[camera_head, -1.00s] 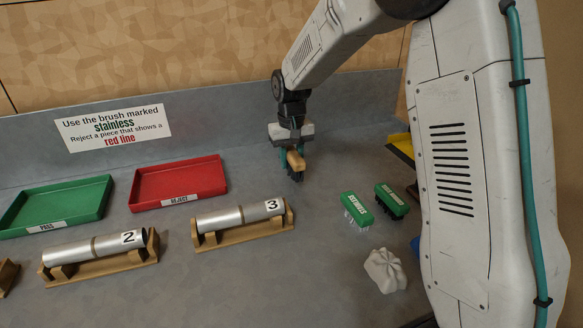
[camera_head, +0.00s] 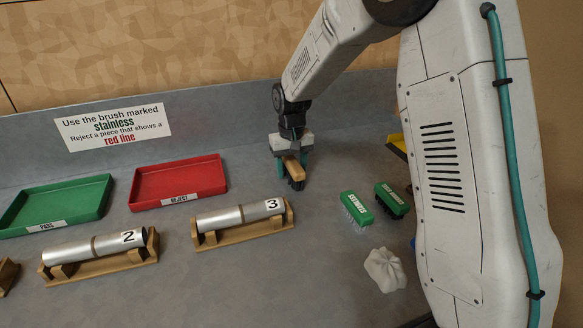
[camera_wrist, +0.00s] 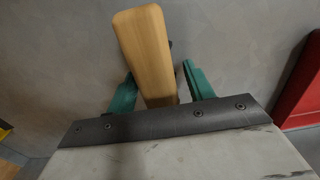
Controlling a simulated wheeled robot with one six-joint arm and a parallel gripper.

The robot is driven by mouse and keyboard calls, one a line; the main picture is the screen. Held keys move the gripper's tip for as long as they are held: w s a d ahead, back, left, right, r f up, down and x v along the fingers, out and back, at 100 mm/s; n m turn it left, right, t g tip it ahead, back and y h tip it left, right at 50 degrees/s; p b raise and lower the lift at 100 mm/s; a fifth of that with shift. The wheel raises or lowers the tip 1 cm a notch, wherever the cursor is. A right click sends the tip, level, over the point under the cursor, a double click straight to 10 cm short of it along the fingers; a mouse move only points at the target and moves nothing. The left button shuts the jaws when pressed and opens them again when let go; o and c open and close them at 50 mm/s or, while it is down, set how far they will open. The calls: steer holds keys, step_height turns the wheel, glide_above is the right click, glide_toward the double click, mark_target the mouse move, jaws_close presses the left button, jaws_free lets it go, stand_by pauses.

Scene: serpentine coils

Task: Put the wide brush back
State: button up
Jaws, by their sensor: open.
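The wide brush (camera_head: 296,172) has a pale wooden block and dark bristles. It is at the back of the grey bench, right of the red tray, and appears to rest on the bench. My gripper (camera_head: 291,165) is over it with its teal fingers apart, one on each side. In the wrist view the wooden block (camera_wrist: 146,45) lies between the fingers (camera_wrist: 160,85), with a clear gap on the right and little or none visible on the left.
Two green-backed brushes (camera_head: 356,210) (camera_head: 391,200) and a crumpled white cloth (camera_head: 385,270) lie to the right. Tubes 3 (camera_head: 235,217) and 2 (camera_head: 95,247) rest in wooden cradles. Red reject (camera_head: 180,180) and green pass (camera_head: 55,205) trays stand at left.

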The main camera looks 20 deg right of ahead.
mark_target(292, 160)
step_height(292, 160, up, 12)
steer(key=shift+s+r, duration=0.1)
steer(key=s+d+r, duration=0.1)
steer(key=s+r, duration=0.5)
steer(key=s, duration=0.5)
steer(key=s+d+f+t, duration=0.1)
steer(key=s+d+f, duration=0.1)
steer(key=s, duration=2.4)
steer(key=shift+s, duration=0.4)
